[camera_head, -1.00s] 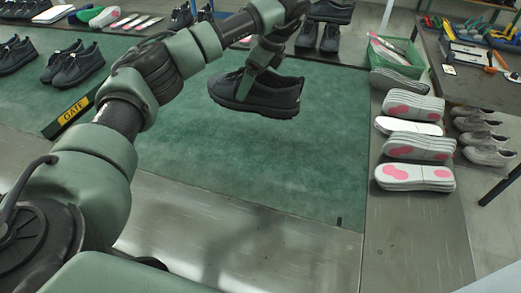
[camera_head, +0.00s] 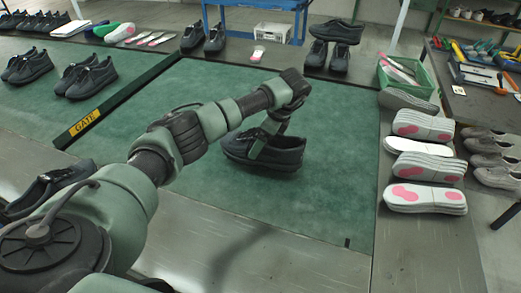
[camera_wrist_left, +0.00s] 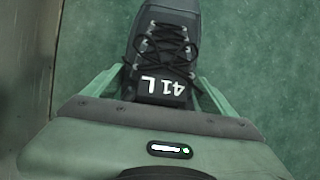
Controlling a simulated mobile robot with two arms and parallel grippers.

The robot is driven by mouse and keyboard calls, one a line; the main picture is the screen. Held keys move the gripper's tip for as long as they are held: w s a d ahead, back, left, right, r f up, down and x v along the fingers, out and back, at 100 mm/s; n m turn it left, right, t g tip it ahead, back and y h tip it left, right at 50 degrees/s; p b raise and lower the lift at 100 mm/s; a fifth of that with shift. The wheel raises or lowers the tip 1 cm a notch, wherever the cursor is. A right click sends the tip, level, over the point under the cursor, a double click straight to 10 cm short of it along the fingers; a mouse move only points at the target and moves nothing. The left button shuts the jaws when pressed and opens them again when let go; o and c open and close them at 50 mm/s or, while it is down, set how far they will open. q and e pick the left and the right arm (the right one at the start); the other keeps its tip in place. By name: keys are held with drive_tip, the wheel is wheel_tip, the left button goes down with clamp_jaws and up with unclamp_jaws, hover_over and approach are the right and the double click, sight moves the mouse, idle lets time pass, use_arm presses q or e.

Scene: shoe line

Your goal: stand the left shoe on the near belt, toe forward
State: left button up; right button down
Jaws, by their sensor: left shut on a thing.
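I cannot tell whether the sole touches the belt. Its toe appears to point left. My left gripper (camera_head: 262,145) is shut on the shoe around its tongue and comes from above. In the left wrist view the shoe (camera_wrist_left: 165,35) sits between the fingers of my left gripper (camera_wrist_left: 160,85), with laces and forefoot toward the top edge. My right gripper is not in view.
A dark bar marked GATE (camera_head: 88,122) lies along the belt's left side. More black shoes (camera_head: 90,77) stand beyond it. Stacked pink-and-white soles (camera_head: 425,195) and a green crate (camera_head: 425,72) line the right side. The belt right of the shoe is clear.

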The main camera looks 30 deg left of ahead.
use_arm(q)
wheel_tip(320, 180, down, 4)
drive_tip(key=o, duration=1.7)
drive_tip(key=s+b+v, duration=0.1)
drive_tip(key=v, duration=1.1)
drive_tip(key=shift+w+d+b, duration=0.15)
drive_tip(key=shift+w+b, duration=0.15)
drive_tip(key=shift+w, duration=0.15)
